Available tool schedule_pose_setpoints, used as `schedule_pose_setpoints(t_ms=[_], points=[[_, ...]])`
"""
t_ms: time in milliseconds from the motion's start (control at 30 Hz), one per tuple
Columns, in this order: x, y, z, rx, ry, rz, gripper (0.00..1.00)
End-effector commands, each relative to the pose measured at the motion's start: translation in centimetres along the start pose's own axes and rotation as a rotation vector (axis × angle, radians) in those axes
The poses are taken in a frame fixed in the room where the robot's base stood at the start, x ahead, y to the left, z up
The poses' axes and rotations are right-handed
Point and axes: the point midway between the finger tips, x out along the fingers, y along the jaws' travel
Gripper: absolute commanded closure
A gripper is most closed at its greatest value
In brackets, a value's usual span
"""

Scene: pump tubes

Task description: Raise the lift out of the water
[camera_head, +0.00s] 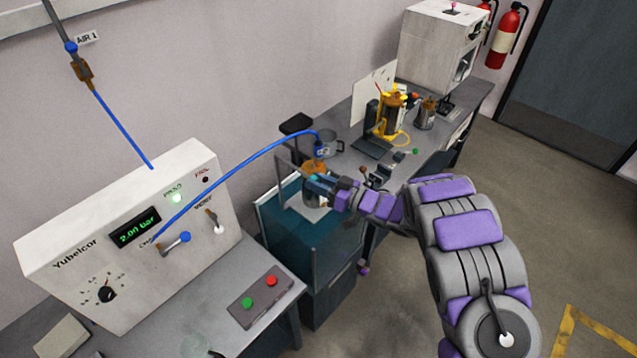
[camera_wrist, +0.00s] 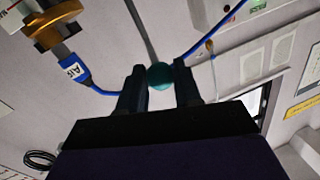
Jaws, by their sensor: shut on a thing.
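The water tank (camera_head: 335,245) has teal water behind clear walls and stands between the two benches. A pump with a copper-coloured top (camera_head: 316,168) sits at the upper part of the tank; I cannot tell how much of it is under water. The lift is largely hidden by my gripper and the tank. A round teal knob (camera_wrist: 160,75) on a grey rod is between my fingers, and I take it as the lift's handle. My gripper (camera_head: 318,182) is shut on it, beside the pump. The pump's copper ring (camera_wrist: 55,28) shows upper left in the wrist view.
A blue tube (camera_head: 240,168) arches from the control panel (camera_head: 135,240) to the pump. The panel reads 2.00 bar with a green light. A red and green button box (camera_head: 262,296) lies in front.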

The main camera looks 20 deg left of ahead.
Motion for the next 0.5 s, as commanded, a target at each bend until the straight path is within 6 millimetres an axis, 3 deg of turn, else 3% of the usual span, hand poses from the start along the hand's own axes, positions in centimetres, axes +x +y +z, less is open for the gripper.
schedule_pose_setpoints(t_ms=[33, 200, 233, 500], points=[[0.02, 0.27, -0.82, -0.009, 0.015, 0.005, 1.0], [0.01, 0.23, -0.95, -0.01, 0.017, 0.004, 1.0], [0.01, 0.23, -0.97, -0.011, 0.017, 0.004, 0.65], [-0.02, 0.14, -0.61, -0.007, 0.011, 0.002, 0.42]])
